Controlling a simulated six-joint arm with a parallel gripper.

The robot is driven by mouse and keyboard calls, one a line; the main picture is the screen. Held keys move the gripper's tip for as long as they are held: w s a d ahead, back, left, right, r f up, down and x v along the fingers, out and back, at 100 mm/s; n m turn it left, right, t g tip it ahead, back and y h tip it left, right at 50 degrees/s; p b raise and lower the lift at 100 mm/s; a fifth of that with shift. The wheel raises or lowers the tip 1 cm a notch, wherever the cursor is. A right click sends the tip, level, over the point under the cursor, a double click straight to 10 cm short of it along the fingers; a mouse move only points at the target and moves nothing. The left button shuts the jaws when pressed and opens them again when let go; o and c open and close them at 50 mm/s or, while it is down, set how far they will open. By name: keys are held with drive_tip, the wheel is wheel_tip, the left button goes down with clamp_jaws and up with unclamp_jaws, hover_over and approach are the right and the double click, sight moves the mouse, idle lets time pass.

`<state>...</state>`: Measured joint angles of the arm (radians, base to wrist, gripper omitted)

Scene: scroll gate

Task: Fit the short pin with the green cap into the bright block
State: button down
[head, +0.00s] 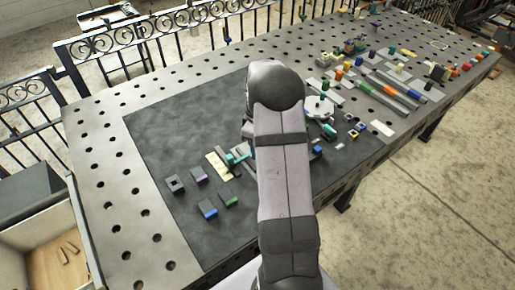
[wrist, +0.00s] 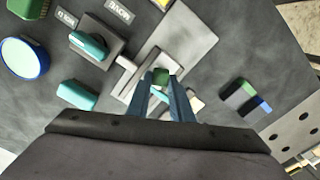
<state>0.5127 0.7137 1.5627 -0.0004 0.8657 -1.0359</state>
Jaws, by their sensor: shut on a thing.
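My gripper (wrist: 163,84) is shut on a pin, whose green cap (wrist: 160,76) shows between the two blue-grey fingertips in the wrist view. The pin's shaft is hidden below the cap, so I cannot tell its length or whether its tip touches anything. A pale, bright plate-like block (wrist: 185,42) lies just beyond the fingertips, with light grey pieces beside it; I cannot see a hole in it clearly. In the head view my arm covers the gripper and the pin. A pale yellow block (head: 217,165) shows left of the arm.
In the wrist view, a teal piece (wrist: 90,45) sits on a grey block and another teal piece (wrist: 78,95) lies nearer. A round blue-rimmed part (wrist: 25,58) is at left. Green- and blue-marked blocks (wrist: 245,99) are at right. The mat's near left (head: 185,235) is clear.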

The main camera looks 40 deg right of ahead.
drive_tip(key=shift+f, duration=0.55)
idle(0.4)
drive_tip(key=c, duration=1)
unclamp_jaws()
drive_tip(key=shift+r, duration=0.15)
drive_tip(key=shift+r+p, duration=2.6)
drive_tip(key=shift+r, duration=0.75)
